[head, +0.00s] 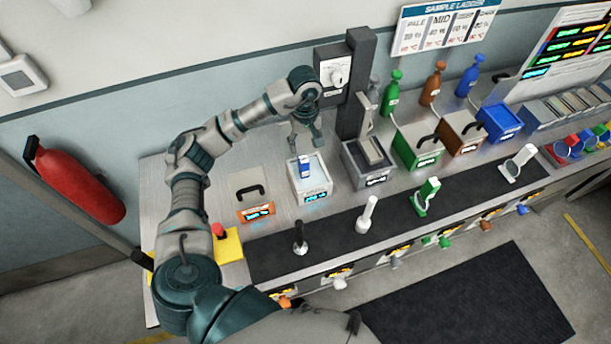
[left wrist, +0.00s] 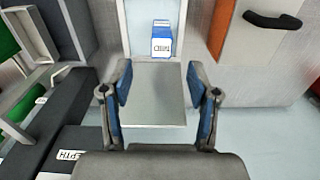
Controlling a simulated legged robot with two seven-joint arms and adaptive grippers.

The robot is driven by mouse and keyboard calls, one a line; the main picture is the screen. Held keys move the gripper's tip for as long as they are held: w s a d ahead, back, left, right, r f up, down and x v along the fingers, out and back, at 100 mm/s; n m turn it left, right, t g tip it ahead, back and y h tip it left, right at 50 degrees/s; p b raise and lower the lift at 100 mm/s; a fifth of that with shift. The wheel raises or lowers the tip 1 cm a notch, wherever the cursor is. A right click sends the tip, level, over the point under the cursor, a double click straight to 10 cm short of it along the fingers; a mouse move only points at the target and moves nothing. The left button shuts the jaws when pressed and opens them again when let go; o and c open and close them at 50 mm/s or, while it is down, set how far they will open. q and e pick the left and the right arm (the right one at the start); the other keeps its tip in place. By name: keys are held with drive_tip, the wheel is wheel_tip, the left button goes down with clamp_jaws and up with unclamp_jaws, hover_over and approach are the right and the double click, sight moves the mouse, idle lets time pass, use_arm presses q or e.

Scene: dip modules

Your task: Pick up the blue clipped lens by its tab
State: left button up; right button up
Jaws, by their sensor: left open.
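I cannot clearly pick out a blue clipped lens with a tab. A blue piece (head: 588,142) lies among red and green ones at the far right end of the bench, too small to tell its form. My left gripper (head: 305,140) is far to its left, pointing down above a pale box. It is open and empty; in the left wrist view its two fingers (left wrist: 160,88) stand wide apart. A small blue-and-white labelled block (head: 304,166) stands on the pale box below; it shows beyond the fingers in the left wrist view (left wrist: 175,42). My right gripper is not in view.
A dark upright post (head: 357,85) stands right of my left gripper. Green (head: 415,145), brown (head: 458,132) and blue (head: 498,122) boxes with bottles behind line the bench. White and green stands (head: 428,195) stand on the black front strip.

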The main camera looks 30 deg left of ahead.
sight(304, 159)
use_arm(q)
drive_tip(key=f, duration=0.2)
drive_tip(key=a+f, duration=0.1)
drive_tip(key=f, duration=0.1)
drive_tip(key=shift+a+f+p, duration=0.1)
drive_tip(key=shift+f+p, duration=0.2)
drive_tip(key=shift+f, duration=0.05)
drive_tip(key=f, duration=0.1)
drive_tip(key=f+p, duration=0.1)
drive_tip(key=f, duration=0.2)
drive_tip(key=shift+w+d+f, duration=0.15)
drive_tip(key=shift+d+f, duration=0.05)
drive_tip(key=shift+d, duration=0.1)
drive_tip(key=shift+d+f, duration=0.1)
drive_tip(key=shift+f, duration=0.2)
drive_tip(key=shift+a, duration=0.25)
clamp_jaws()
